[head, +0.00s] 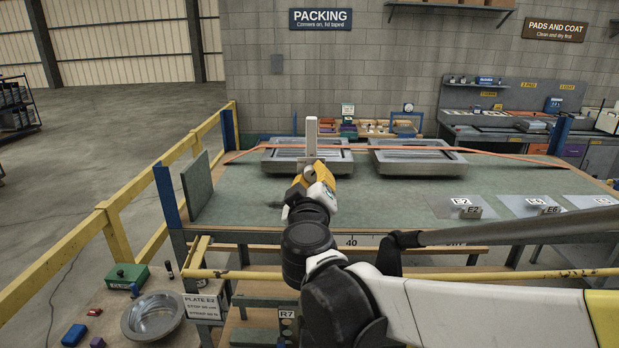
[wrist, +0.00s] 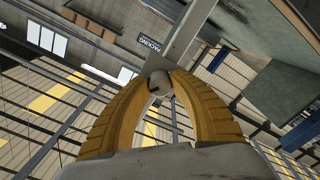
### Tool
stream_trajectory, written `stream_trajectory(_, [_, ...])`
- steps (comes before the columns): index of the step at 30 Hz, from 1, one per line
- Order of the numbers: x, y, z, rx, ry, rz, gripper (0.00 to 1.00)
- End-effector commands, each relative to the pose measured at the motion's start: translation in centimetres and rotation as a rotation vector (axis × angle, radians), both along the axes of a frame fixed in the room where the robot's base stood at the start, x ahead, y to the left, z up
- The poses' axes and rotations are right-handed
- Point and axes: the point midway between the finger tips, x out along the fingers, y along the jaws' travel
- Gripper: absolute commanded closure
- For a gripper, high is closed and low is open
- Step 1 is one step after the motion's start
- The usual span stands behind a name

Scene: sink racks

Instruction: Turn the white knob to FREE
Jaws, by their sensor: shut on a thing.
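My gripper (head: 308,173) reaches over the front of the green-topped bench, with its yellow fingers at the foot of a white upright post (head: 311,138). In the wrist view my gripper (wrist: 164,78) has its two ridged yellow fingers closed around a small pale knob (wrist: 160,88). The post (wrist: 188,32) rises just behind the knob. A dark slot or mark shows on the knob. No FREE lettering can be read in either view, so I cannot tell the knob's setting.
Two grey metal trays (head: 295,167) (head: 417,170) stand at the back of the bench (head: 390,205), with an orange hose (head: 400,149) across them. A green panel (head: 197,186) stands at the left. Plates labelled E7 and E6 lie right. The bench middle is clear.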

Motion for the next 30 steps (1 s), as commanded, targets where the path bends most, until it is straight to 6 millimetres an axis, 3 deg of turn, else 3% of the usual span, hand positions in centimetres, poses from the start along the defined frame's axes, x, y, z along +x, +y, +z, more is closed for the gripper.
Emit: stream_trajectory(30, [0.0, -0.02, -0.06, -0.933, 0.032, 0.0, 1.0])
